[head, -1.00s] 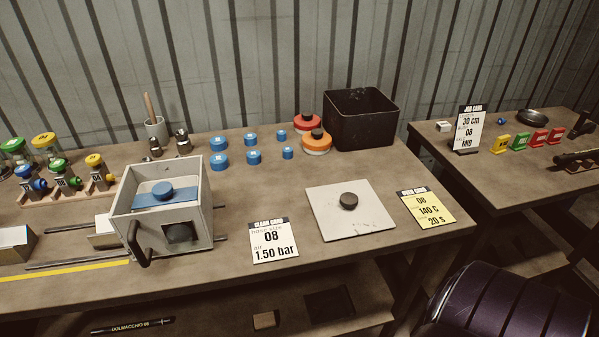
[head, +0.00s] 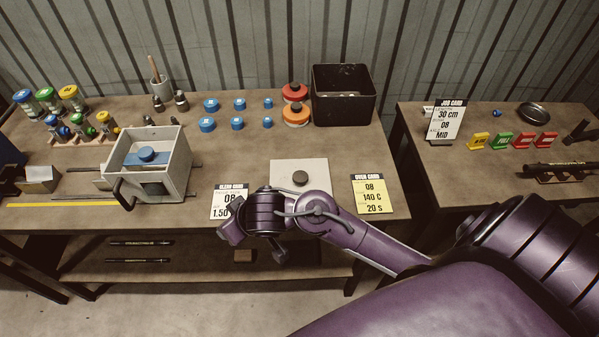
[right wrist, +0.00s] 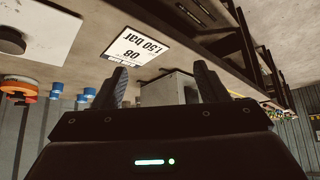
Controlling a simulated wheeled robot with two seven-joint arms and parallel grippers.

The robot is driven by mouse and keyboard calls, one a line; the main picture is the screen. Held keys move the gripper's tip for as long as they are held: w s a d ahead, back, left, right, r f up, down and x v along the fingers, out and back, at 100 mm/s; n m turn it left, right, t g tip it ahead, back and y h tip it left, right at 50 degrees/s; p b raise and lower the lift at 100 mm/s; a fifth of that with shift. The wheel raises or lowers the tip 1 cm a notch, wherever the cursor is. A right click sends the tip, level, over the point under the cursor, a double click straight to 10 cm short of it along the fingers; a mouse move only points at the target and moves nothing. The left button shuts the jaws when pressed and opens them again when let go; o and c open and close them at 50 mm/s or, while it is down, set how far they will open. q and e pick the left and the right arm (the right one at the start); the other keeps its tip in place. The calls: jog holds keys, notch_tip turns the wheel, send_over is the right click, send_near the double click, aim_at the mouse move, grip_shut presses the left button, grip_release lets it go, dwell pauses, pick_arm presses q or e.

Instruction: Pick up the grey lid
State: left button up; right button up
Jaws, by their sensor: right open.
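The grey lid (head: 318,171) is a flat, light square plate with a dark round knob (head: 300,178) on top. It lies on the bench, its front edge partly hidden by my right arm. In the right wrist view, the lid (right wrist: 55,25) shows at the upper left, with its knob (right wrist: 12,40) at the picture's edge. My right gripper (head: 260,253) is in front of the bench edge, left of and nearer than the lid, apart from it. In the right wrist view its fingers (right wrist: 160,85) are spread and empty. My left gripper is not in view.
A clean card (head: 228,203) and a yellow oven card (head: 371,192) flank the lid. A grey box with a handle (head: 176,168) stands left. A black bin (head: 343,110), orange and red discs (head: 296,115) and several blue caps (head: 238,123) are behind. A lower shelf (head: 180,262) runs underneath.

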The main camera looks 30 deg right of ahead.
jog(key=w+d+f, duration=0.1)
jog(key=w+f, duration=0.1)
jog(key=w, duration=0.1)
notch_tip(320, 180, up, 2)
jog(key=m+g+h, duration=0.3)
jog(key=m+g, duration=0.1)
jog(key=m, duration=0.3)
send_over(301, 176)
jog(key=s, duration=0.1)
jog(key=shift+a+r, duration=0.15)
jog(key=shift+a, duration=0.3)
jog(key=shift+s+d, duration=0.1)
jog(key=shift+d, duration=0.25)
notch_tip(301, 176, down, 6)
jog(key=b, duration=0.3)
jog(key=shift+a, duration=0.15)
jog(key=shift+w+f, duration=0.25)
jog(key=shift+w, duration=0.1)
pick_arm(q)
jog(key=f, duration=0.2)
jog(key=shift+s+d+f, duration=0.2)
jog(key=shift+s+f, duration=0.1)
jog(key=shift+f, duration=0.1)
pick_arm(e)
jog(key=shift+w+f, duration=0.15)
jog(key=shift+f, duration=0.3)
jog(key=c, duration=1.2)
